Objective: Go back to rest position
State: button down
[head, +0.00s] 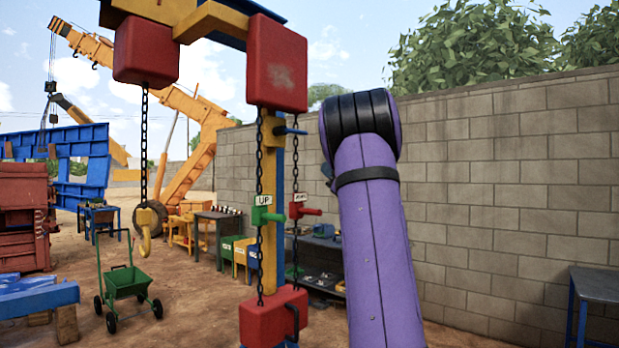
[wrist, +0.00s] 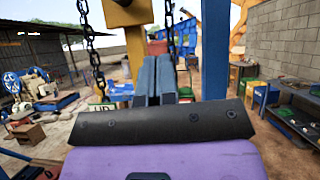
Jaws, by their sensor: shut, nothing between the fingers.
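My gripper (wrist: 164,78) shows in the wrist view as two blue-grey fingers side by side, shut, with nothing seen between them. They point away from the camera, beyond a dark bracket. A yellow post and a hanging chain (wrist: 93,60) stand behind and to the left of the fingers. In the head view my purple arm rises at right of centre in front of the block wall. I cannot make out my gripper clearly there. I cannot tell how far the fingers are from the hoist parts.
A hook (head: 146,219) hangs left, near a green cart (head: 127,283). A block wall (head: 500,190) closes the right; open dirt lies left.

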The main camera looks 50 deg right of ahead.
jog(key=w+a+r+m+g+h, duration=0.15)
jog(key=a+m+h, duration=0.25)
jog(key=m, duration=0.4)
jog(key=w+a+m+g+h, duration=0.15)
jog(key=a+m+h, duration=0.25)
jog(key=m, duration=0.4)
jog(key=s+a+f+m+g, duration=0.2)
jog(key=a+f+m+g, duration=0.15)
jog(key=a+m, duration=0.35)
jog(key=s+a+f+m+g, duration=0.3)
jog(key=a+f+m, duration=0.15)
jog(key=a, duration=0.45)
jog(key=s+a+f+m+g+y, duration=0.3)
jog(key=s+a+f+m+g, duration=0.2)
jog(key=s+a+f, duration=0.3)
jog(key=s+a+f+m+g+y, duration=0.4)
jog(key=s+a+f, duration=0.3)
jog(key=s+a, duration=0.7)
jog(key=shift+s+a+f+m+g, duration=0.25)
jog(key=shift+f+m+g, duration=0.15)
jog(key=shift+g, duration=0.15)
